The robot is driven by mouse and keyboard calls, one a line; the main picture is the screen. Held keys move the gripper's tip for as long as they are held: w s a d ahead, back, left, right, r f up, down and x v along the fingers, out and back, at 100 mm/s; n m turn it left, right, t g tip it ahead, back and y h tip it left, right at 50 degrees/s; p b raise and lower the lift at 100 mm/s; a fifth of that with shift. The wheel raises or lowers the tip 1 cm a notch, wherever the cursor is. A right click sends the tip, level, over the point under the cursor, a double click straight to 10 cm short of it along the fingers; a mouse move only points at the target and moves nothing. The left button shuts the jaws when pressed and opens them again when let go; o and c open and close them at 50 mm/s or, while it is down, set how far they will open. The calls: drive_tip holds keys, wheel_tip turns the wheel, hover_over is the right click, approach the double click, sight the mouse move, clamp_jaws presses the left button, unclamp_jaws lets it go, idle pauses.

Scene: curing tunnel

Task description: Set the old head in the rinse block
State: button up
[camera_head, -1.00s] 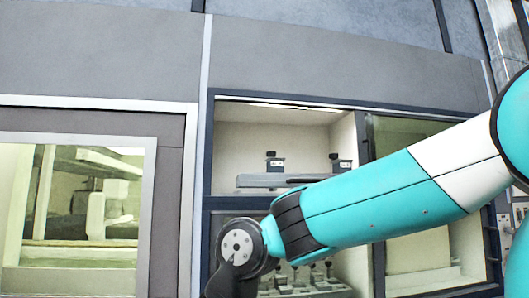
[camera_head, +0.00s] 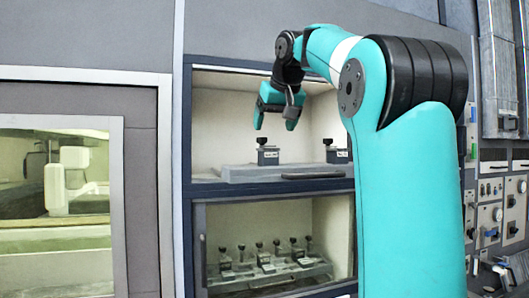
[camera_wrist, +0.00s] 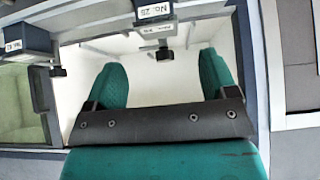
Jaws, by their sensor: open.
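My gripper (camera_head: 275,124) is open and empty, fingers pointing down, in the upper compartment's opening. Two dark heads with knobs on top, a left one (camera_head: 267,152) and a right one (camera_head: 335,152), stand upright on a grey slab (camera_head: 240,174); each has a white label. The gripper is above the left head, apart from it. In the wrist view, my gripper's fingers (camera_wrist: 160,82) are apart with nothing between them. Two labelled heads (camera_wrist: 155,14) (camera_wrist: 25,40) show upside down at the top. I cannot tell which is the old head or which part is the rinse block.
Below, a framed compartment (camera_head: 198,235) holds several similar knobbed pieces (camera_head: 265,257) on a rack. A dark handle bar (camera_head: 312,175) runs along the slab's front. A lit window (camera_head: 60,215) is at left; a control panel (camera_head: 490,215) at right.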

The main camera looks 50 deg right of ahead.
drive_tip(key=b+x, duration=0.2)
drive_tip(key=x, duration=0.1)
drive_tip(key=b+x, duration=0.1)
drive_tip(key=x, duration=0.2)
drive_tip(key=shift+s+d+f+b, duration=0.15)
drive_tip(key=shift+s+b, duration=0.1)
drive_tip(key=shift+b, duration=0.15)
drive_tip(key=shift+b+x, duration=0.5)
drive_tip(key=shift+x, duration=0.55)
drive_tip(key=shift+w, duration=0.2)
drive_tip(key=shift+c, duration=0.4)
drive_tip(key=c, duration=0.9)
wheel_tip(320, 180, up, 9)
drive_tip(key=p, duration=0.9)
drive_tip(key=shift+r, duration=0.2)
drive_tip(key=shift+s, duration=0.1)
